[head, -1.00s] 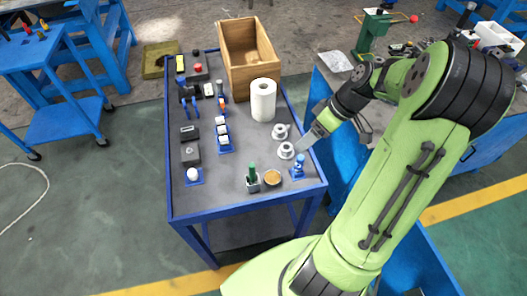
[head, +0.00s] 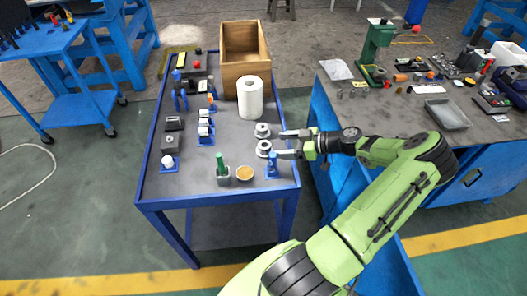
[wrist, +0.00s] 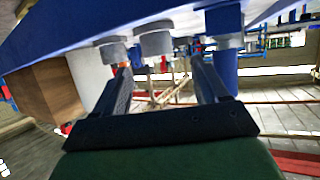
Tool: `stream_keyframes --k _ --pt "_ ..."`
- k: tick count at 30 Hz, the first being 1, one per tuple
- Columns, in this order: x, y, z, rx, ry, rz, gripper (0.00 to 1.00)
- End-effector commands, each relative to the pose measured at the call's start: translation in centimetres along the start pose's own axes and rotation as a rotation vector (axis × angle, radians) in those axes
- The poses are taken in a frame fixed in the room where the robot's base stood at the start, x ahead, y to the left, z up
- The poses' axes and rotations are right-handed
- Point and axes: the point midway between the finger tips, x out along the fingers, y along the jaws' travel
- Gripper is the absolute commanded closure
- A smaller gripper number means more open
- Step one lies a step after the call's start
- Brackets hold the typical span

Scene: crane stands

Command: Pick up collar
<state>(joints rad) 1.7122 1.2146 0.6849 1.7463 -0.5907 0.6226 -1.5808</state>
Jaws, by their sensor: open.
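Two grey, round, stepped pieces that look like collars stand at the right side of the blue-framed cart: a far one (head: 263,130) and a near one (head: 264,148). I cannot tell which one the task means. My gripper (head: 286,144) is open and empty, reaching in from the right with its fingers pointing left at the pieces. In the wrist view the fingers (wrist: 165,82) are spread apart. The near piece (wrist: 154,40) appears ahead between them, and the far piece (wrist: 112,50) is by the left fingertip. Contact is not clear.
A blue stand (head: 272,165) is close to the near finger. A white paper roll (head: 250,98) and a wooden box (head: 240,75) stand behind. A green-handled tool in a holder (head: 222,172) and a round tan dish (head: 244,174) are in front. A workbench (head: 400,115) is at right.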

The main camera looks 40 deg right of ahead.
Motion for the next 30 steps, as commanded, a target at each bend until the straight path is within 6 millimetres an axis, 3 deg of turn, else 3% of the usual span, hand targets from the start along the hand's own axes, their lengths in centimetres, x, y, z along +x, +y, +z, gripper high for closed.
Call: stream_keyframes --k 12,20,30 --pt "6.7 0.3 0.3 0.002 0.0 -0.003 0.27" --pt "7.3 0.3 0.2 0.002 -0.002 0.0 0.27" --pt "7.3 0.3 0.2 0.002 -0.002 -0.001 0.76"
